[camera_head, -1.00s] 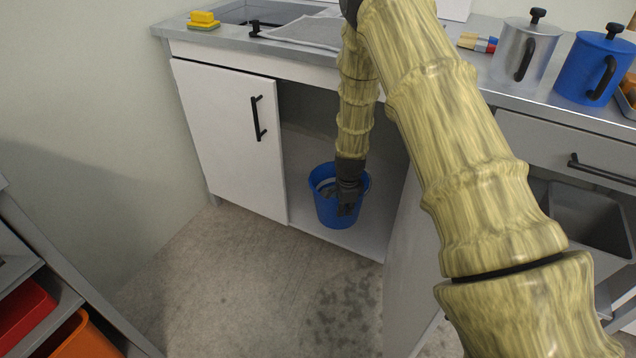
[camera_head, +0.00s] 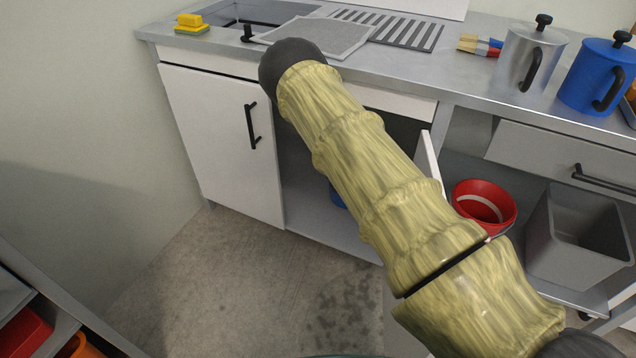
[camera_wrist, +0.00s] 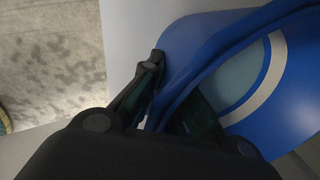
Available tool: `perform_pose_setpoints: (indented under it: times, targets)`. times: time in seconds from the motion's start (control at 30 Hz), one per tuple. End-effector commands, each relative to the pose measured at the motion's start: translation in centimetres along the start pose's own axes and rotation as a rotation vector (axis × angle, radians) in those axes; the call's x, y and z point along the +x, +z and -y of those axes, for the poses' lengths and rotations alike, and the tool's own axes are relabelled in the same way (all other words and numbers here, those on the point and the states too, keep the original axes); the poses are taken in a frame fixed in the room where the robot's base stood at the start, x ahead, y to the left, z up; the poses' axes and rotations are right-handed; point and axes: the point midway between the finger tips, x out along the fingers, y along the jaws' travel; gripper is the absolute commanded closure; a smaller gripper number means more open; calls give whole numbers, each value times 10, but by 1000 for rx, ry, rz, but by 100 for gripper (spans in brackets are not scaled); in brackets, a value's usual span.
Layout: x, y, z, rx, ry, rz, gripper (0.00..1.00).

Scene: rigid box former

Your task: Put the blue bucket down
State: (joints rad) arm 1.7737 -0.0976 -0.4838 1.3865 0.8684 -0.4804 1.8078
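The blue bucket (camera_head: 337,195) shows only as a small blue patch inside the open cabinet (camera_head: 310,215) under the sink; my arm hides the rest. In the wrist view the bucket (camera_wrist: 195,40) fills the upper right, with its rim, a pale inside and a white band showing. My gripper (camera_wrist: 170,95) has its fingers on either side of the bucket's rim and appears shut on it. My gripper is hidden in the head view. I cannot tell whether the bucket touches the cabinet floor.
A shut white door (camera_head: 225,140) is left of the opening, and an open door (camera_head: 432,160) stands to its right. A red bucket (camera_head: 485,207) and grey bin (camera_head: 575,240) stand further right. The counter (camera_head: 470,75) runs above.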

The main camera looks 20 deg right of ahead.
Motion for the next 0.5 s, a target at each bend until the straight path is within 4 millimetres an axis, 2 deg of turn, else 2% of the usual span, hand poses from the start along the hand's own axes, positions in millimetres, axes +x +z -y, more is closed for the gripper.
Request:
perform_pose_setpoints:
  times: [0.17, 0.3, 0.5]
  targets:
    - [10, -12, 10, 22, -4, -3, 100]
    - [28, -21, 11, 33, -4, -5, 100]
    - [54, -22, 8, 33, -5, -4, 100]
